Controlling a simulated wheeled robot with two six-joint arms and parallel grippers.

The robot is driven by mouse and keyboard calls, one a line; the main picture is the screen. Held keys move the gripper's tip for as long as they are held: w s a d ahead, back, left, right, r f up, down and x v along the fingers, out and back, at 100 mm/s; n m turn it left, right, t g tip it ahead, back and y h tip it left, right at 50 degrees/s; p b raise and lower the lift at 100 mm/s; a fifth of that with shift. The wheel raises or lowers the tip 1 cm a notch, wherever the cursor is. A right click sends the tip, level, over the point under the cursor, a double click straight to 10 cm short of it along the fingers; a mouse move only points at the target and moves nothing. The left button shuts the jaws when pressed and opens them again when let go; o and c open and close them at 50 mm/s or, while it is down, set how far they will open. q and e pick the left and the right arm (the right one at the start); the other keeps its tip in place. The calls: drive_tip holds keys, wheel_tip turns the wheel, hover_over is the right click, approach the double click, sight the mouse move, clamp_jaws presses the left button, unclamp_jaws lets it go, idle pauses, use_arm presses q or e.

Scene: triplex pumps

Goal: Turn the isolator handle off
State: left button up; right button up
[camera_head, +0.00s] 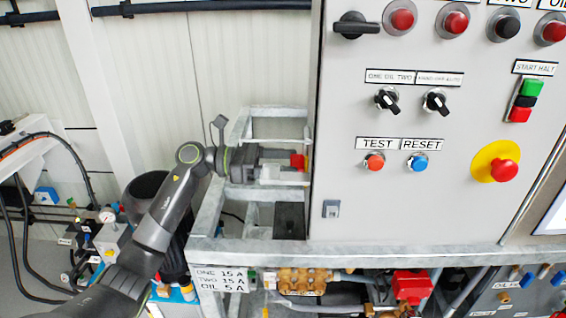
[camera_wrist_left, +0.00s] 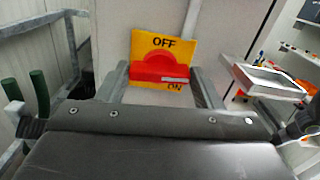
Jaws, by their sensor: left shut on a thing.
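The isolator handle (camera_wrist_left: 160,68) is red and sits on a yellow plate (camera_wrist_left: 142,46) in the left wrist view. The plate reads OFF at its top and ON at its lower right. A little of the red handle (camera_head: 298,161) also shows at the cabinet's left side in the head view. My left gripper (camera_head: 297,170) reaches in from the left and is shut on the handle, with one finger on each side of it in the wrist view (camera_wrist_left: 161,84). The exact contact at the fingertips is partly hidden. My right gripper is in neither view.
The grey control cabinet (camera_head: 350,210) stands right of my left gripper, with knobs, buttons and a red emergency stop (camera_head: 503,170) on its front. Metal frame bars (camera_head: 270,112) run above and below the gripper. Pipes and brass valves (camera_head: 302,280) sit below.

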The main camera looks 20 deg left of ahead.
use_arm(q)
drive_tip(key=shift+w+a+f+n+p, duration=0.1)
drive_tip(key=shift+n+p, duration=1.45)
drive_tip(key=shift+n, duration=2.65)
drive_tip(key=shift+w+n+p, duration=0.1)
drive_tip(key=shift+n+p, duration=1.4)
drive_tip(key=shift+n, duration=2.7)
drive_tip(key=o, duration=1)
drive_tip(key=shift+a+f, duration=0.1)
